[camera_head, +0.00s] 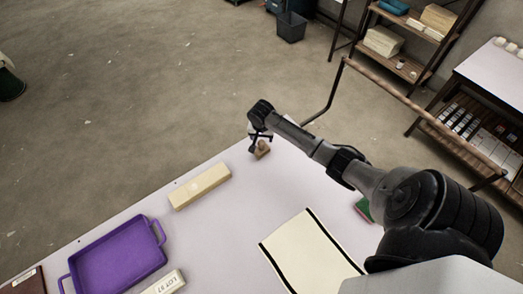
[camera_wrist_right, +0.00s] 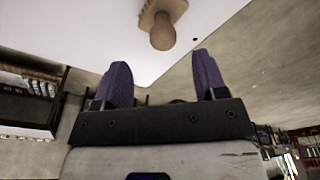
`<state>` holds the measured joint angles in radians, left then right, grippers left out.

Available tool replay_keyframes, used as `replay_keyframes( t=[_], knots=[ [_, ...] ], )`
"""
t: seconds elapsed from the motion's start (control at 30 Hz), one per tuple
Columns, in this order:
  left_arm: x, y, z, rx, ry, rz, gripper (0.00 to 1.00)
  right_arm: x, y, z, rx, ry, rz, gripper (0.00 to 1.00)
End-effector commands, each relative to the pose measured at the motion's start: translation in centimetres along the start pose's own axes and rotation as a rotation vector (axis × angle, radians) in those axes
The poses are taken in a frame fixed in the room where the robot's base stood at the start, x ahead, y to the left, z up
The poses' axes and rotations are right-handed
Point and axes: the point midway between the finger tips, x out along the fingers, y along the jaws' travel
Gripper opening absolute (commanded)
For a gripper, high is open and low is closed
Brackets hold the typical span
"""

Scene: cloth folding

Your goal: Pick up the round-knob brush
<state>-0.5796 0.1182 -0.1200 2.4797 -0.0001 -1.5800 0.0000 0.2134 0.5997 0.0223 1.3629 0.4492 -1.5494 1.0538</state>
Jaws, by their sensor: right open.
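The round-knob brush (camera_head: 263,150) is a small light-brown wooden piece standing on the table near its far edge. In the right wrist view, its round knob (camera_wrist_right: 163,34) points toward my fingers, with the wider wooden base behind it. My right gripper (camera_head: 260,139) is open and just above or beside the brush. In the right wrist view, its two purple fingers (camera_wrist_right: 161,62) are apart, and the knob sits beyond the gap between their tips, not gripped. My left gripper is not in view.
The pale table (camera_head: 236,228) holds a long cream block (camera_head: 200,186), a purple tray (camera_head: 118,258), a small lettered box (camera_head: 165,284) and a cream cloth with black edges (camera_head: 310,254). A green item (camera_head: 363,208) lies near my right arm. Table around the brush is clear.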

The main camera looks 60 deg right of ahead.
Motion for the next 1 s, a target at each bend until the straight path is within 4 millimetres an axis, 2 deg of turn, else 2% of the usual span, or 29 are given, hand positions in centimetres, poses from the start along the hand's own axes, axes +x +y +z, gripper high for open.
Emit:
replay_keyframes(
  t=[0.1, 0.33, 0.7, 1.0],
  knots=[
    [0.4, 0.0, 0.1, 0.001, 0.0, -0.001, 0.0, 1.3, 0.0, 0.0, 0.0, 0.0, 0.0, 0.65],
    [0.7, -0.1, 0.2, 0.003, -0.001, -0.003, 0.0, 2.3, -0.1, 0.0, -0.001, 0.0, 0.0, 0.65],
    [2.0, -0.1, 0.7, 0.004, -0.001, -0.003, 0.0, 6.6, -0.3, -0.2, -0.001, 0.0, 0.0, 0.65],
    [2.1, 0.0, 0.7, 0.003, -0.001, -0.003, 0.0, 7.0, -0.3, -0.2, -0.002, 0.001, 0.0, 0.65]
  ],
)
